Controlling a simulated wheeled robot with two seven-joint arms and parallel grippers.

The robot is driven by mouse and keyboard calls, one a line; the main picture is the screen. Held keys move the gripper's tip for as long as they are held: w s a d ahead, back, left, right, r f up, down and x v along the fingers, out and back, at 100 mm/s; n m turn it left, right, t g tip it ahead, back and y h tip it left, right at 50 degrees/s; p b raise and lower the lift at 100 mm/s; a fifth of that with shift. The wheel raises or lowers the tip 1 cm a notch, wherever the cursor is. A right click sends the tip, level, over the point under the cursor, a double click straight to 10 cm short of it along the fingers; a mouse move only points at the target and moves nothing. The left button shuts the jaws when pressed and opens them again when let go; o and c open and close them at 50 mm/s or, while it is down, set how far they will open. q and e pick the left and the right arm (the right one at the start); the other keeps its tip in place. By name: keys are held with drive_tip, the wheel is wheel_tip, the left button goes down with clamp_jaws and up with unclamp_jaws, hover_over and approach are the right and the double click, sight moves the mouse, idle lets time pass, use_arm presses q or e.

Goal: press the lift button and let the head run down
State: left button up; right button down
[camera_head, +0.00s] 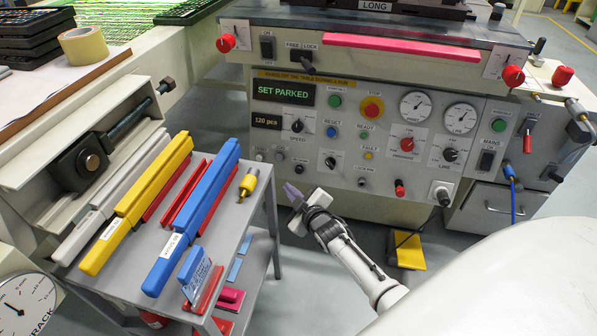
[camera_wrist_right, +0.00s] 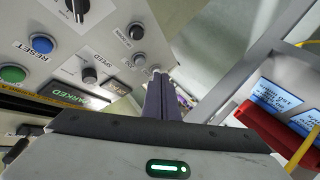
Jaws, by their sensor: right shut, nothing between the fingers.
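The press's control panel (camera_head: 318,130) faces me, with several buttons and knobs; it also fills the upper left of the right wrist view (camera_wrist_right: 110,50). I cannot read a lift label on any button. Small grey knobs (camera_head: 260,155) sit at the panel's lower left; similar ones show in the wrist view (camera_wrist_right: 139,59). My right gripper (camera_head: 291,192) is shut and empty, in front of and below the panel's lower left. Its purple fingers (camera_wrist_right: 158,88) point toward the panel's lower edge; contact is not clear. The display (camera_head: 284,92) reads SET PARKED. My left gripper is not in view.
A grey cart (camera_head: 235,212) with yellow (camera_head: 140,200) and blue (camera_head: 195,215) bars stands left of my right gripper. A yellow pedal (camera_head: 411,251) lies on the floor under the press. A pink bar (camera_head: 400,47) lies along the press top.

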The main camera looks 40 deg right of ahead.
sight(299, 170)
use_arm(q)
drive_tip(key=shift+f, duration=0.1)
use_arm(e)
drive_tip(key=shift+f, duration=0.1)
